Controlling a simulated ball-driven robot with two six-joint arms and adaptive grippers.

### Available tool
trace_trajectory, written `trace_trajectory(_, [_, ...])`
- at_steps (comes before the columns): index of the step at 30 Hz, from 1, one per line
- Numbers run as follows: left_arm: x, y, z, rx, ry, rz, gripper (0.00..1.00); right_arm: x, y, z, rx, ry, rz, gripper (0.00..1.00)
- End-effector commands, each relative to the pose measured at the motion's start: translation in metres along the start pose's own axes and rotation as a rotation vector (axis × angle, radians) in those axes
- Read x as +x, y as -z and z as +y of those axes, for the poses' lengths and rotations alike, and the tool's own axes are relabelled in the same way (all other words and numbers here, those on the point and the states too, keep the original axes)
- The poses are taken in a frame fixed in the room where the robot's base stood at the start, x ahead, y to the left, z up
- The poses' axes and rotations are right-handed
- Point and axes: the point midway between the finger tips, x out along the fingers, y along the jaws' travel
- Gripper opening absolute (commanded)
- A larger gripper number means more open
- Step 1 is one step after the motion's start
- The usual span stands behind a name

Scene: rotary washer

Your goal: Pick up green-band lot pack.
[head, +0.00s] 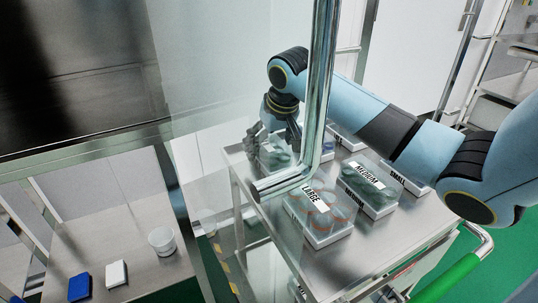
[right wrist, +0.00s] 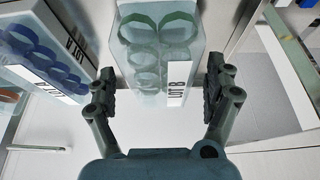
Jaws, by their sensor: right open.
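The green-band lot pack (right wrist: 147,62) is a clear box with several green rings inside and a white label reading LOT B. In the right wrist view it lies between the two fingers of my right gripper (right wrist: 160,90), with a gap showing on each side. In the head view, my right gripper (head: 272,138) is open, pointing down over a clear pack (head: 275,158) at the far left corner of the steel table, seen through a glass panel. Fingers and glass partly hide that pack. My left gripper is not in view.
A blue-ring pack (right wrist: 45,60) labelled LOT A stands left of the green one. Packs labelled LARGE (head: 322,222) and MEDIUM (head: 368,190) stand on the steel table (head: 385,250). A glass panel with a metal post (head: 322,80) stands in front. A white cup (head: 162,241) is lower left.

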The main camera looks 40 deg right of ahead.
Motion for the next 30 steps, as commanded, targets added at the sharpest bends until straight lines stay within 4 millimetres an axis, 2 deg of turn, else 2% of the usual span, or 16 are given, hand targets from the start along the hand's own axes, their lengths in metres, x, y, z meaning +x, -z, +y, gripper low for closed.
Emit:
trace_trajectory(4, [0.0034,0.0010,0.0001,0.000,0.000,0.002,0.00,0.0117,0.0003,-0.0007,-0.001,0.002,0.001,0.86])
trace_trajectory(30, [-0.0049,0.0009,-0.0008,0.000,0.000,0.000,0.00,0.0149,-0.0012,-0.0002,-0.001,0.000,0.001,0.86])
